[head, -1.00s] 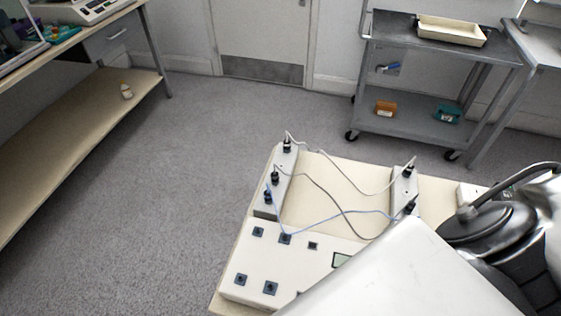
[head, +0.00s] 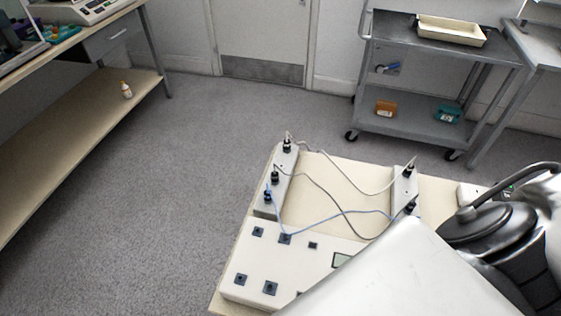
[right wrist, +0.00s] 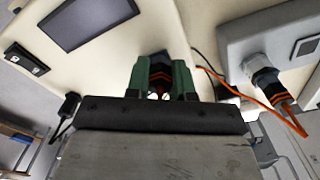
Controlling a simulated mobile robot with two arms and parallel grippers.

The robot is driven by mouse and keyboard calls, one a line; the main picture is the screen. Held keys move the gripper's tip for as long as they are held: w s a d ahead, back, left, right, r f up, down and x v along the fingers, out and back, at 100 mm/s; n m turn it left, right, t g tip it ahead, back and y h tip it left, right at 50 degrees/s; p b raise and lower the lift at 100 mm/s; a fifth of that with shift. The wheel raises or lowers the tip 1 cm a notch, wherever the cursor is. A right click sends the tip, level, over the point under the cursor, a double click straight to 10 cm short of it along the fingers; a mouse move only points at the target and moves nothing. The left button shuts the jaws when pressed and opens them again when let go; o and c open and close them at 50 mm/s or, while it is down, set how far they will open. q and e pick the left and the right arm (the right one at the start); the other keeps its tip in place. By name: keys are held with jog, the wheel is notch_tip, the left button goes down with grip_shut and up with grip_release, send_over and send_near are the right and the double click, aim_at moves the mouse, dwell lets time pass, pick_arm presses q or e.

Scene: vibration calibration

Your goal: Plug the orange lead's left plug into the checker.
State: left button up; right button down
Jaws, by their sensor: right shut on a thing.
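My right gripper (right wrist: 165,82) has green fingers and is shut on a dark plug with orange marks, mostly hidden between them. It is at a dark square socket (right wrist: 158,57) on the pale face of the checker (right wrist: 115,60); I cannot tell whether the plug is seated. The orange lead (right wrist: 240,95) runs right to its other plug (right wrist: 287,103), black with orange bands, at a grey box (right wrist: 250,35). In the head view the checker (head: 258,272) has several dark sockets and a small screen. My arm hides the right gripper there. My left gripper is out of view.
Two grey leads and a blue lead (head: 330,212) run between a left socket strip (head: 266,208) and a right one (head: 402,187) beyond the checker. A cart (head: 440,75) stands farther off.

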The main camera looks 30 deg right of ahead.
dwell(0.9)
jog(key=shift+m+p, duration=0.7)
jog(key=shift+m, duration=1.1)
jog(key=shift+m+p, duration=0.3)
jog(key=shift+m, duration=0.3)
jog(key=shift+m, duration=0.5)
jog(key=shift+m+p, duration=0.65)
jog(key=shift+m, duration=0.45)
jog(key=shift+m+p, duration=1.2)
jog(key=shift+m, duration=0.8)
